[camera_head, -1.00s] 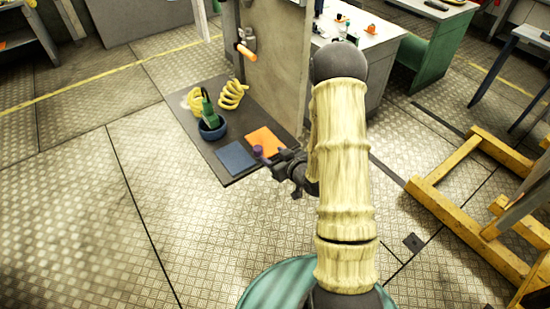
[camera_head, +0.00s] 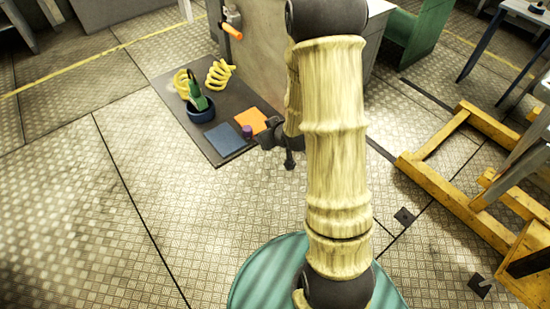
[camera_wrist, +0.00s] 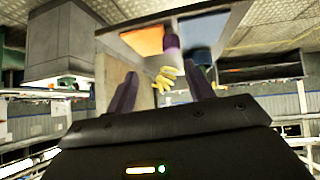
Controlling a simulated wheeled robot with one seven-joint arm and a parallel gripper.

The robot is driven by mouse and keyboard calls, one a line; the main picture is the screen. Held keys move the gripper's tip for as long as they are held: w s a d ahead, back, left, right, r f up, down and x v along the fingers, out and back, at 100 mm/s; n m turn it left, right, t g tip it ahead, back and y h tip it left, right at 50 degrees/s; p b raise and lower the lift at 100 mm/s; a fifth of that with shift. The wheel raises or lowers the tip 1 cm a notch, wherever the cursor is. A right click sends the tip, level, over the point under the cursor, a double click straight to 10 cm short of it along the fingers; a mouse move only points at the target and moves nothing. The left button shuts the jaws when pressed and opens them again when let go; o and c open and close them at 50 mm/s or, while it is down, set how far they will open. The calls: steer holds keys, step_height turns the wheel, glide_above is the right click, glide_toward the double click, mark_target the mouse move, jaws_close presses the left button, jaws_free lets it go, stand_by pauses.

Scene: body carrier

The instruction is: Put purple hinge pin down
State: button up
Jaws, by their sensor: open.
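The purple hinge pin (camera_head: 247,131) stands on the dark mat (camera_head: 185,84), between the orange square (camera_head: 251,121) and the blue square (camera_head: 225,139). In the wrist view the hinge pin (camera_wrist: 172,42) shows beyond the fingers, near the orange square (camera_wrist: 143,41) and the blue square (camera_wrist: 195,32). My gripper (camera_head: 266,137) is just to the right of the pin in the head view. In the wrist view my gripper (camera_wrist: 159,70) has its two fingers wide apart with nothing held between them.
A grey panel (camera_head: 258,62) with an orange-handled fitting (camera_head: 231,31) rises behind. A yellow frame (camera_head: 430,185) stands right. Floor at left is clear.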

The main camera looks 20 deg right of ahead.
steer(key=s+a+r+m+g, duration=0.1)
steer(key=s+a+r+g, duration=0.1)
steer(key=s, duration=0.6)
steer(key=s+a+r+m+g+h, duration=0.1)
steer(key=s+a+r+m+g, duration=0.1)
steer(key=s+r+g, duration=0.2)
steer(key=s+r, duration=0.3)
steer(key=s, duration=0.1)
steer(key=shift+s+g, duration=0.35)
steer(key=shift+g, duration=0.05)
steer(key=shift+f+b, duration=0.4)
steer(key=c, duration=0.3)
steer(key=shift+c, duration=0.3)
